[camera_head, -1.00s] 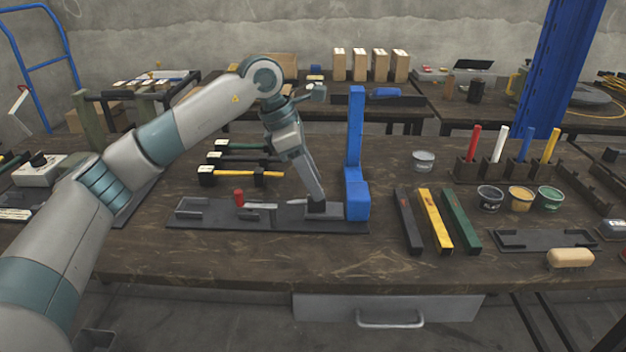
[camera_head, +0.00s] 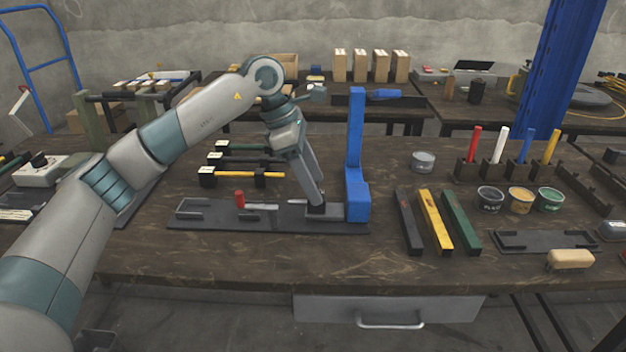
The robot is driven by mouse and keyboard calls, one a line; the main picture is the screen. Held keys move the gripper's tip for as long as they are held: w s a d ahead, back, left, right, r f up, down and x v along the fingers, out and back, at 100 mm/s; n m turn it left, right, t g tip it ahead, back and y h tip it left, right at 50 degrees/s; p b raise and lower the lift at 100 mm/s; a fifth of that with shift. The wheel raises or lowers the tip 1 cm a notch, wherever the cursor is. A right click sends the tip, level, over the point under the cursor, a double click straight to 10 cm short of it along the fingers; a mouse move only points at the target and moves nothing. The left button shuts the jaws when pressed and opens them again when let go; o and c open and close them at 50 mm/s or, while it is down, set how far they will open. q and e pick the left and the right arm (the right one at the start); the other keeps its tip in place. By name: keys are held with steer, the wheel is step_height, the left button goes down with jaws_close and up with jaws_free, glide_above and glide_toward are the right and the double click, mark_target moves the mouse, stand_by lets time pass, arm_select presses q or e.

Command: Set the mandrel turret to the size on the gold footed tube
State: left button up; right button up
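A blue press (camera_head: 355,160) stands at the right end of a dark base plate (camera_head: 230,224). My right gripper is not in view.
A red knob (camera_head: 239,199) stands on the base plate. Green and dark footed tubes (camera_head: 250,146) lie behind the gold one. Dark, yellow (camera_head: 434,220) and green long bars lie right of the press, with paint pots (camera_head: 520,198) beyond. The bench front is clear.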

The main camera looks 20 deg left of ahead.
arm_select(q)
steer(key=v, duration=1.7)
steer(key=shift+r+p, duration=0.2)
steer(key=shift+p, duration=0.1)
